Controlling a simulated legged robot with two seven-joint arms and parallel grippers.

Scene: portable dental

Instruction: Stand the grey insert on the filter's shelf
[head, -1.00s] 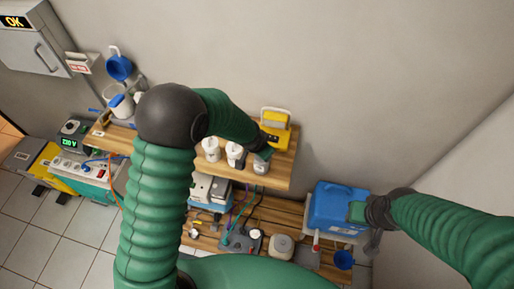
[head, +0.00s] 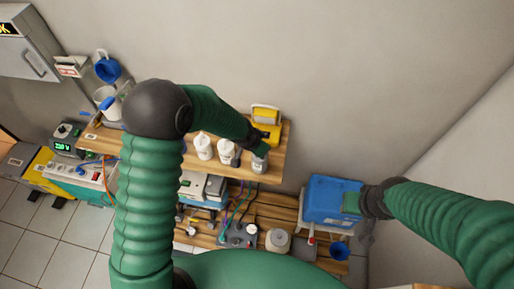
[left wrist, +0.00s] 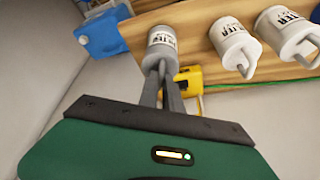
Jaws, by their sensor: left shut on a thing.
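My left gripper (left wrist: 165,84) is shut on the grey insert (left wrist: 162,46), a small cylinder with dark lettering, gripped at its handle end. In the head view the insert (head: 259,164) is at the right part of the upper wooden shelf (head: 268,177), below my left gripper (head: 260,150). I cannot tell whether it touches the shelf. Two white lettered filter canisters (head: 203,146) (head: 226,152) stand in a row to its left, apart from it; they also show in the left wrist view (left wrist: 235,46) (left wrist: 289,34). My right gripper (head: 352,204) is at the blue box; its fingers are hidden.
A yellow object (head: 266,122) stands behind the insert against the wall. The blue box (head: 326,201) is lower right, beside the lower wooden shelf (head: 285,208) with cables and devices. A blue cup and jug (head: 108,85) are at the far left. The upper shelf's right end is bare.

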